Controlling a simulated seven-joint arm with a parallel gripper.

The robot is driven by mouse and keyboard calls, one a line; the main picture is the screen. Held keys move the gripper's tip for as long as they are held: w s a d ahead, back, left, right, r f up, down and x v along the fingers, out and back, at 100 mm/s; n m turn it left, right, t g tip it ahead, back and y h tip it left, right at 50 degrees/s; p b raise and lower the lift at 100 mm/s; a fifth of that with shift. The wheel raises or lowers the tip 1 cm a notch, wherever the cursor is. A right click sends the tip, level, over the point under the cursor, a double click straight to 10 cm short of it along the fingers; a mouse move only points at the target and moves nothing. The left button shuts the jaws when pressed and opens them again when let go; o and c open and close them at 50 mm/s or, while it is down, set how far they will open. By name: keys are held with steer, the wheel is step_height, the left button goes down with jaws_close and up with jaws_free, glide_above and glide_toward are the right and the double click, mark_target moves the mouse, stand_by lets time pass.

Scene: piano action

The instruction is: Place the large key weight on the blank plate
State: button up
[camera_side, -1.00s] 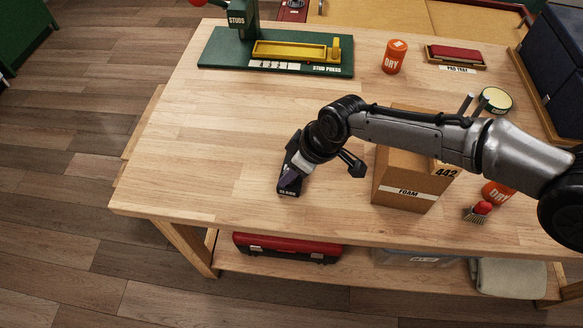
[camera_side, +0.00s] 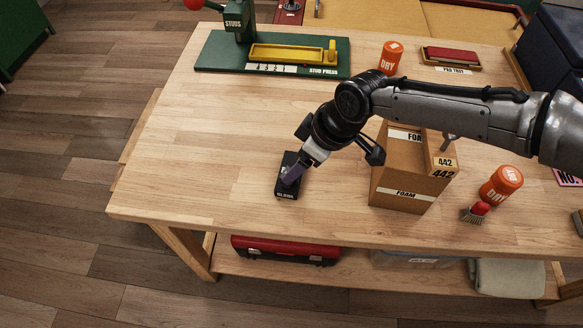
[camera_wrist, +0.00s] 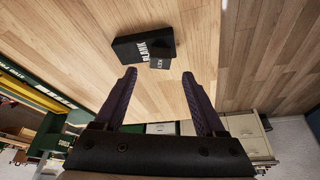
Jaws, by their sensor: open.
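The blank plate (camera_side: 290,188) is a flat black plate lying on the wooden bench, left of the foam box. Its white BLANK lettering shows in the wrist view (camera_wrist: 127,50). A small dark block with a faint label, apparently the large key weight (camera_wrist: 160,64), is at the plate's lettered side in the wrist view. It appears to rest on the plate, but its exact contact is hard to tell. My gripper (camera_side: 292,176) is over the plate in the side view. In the wrist view my gripper (camera_wrist: 160,95) has its purple fingers wide apart, with nothing between them.
The foam box (camera_side: 402,190) stands right of the plate, close under my arm. The green stud press (camera_side: 215,52) is at the back left. The bench's left middle is clear.

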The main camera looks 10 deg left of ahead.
steer(key=v, duration=0.5)
steer(key=shift+d+r, duration=0.15)
steer(key=shift+r, duration=0.15)
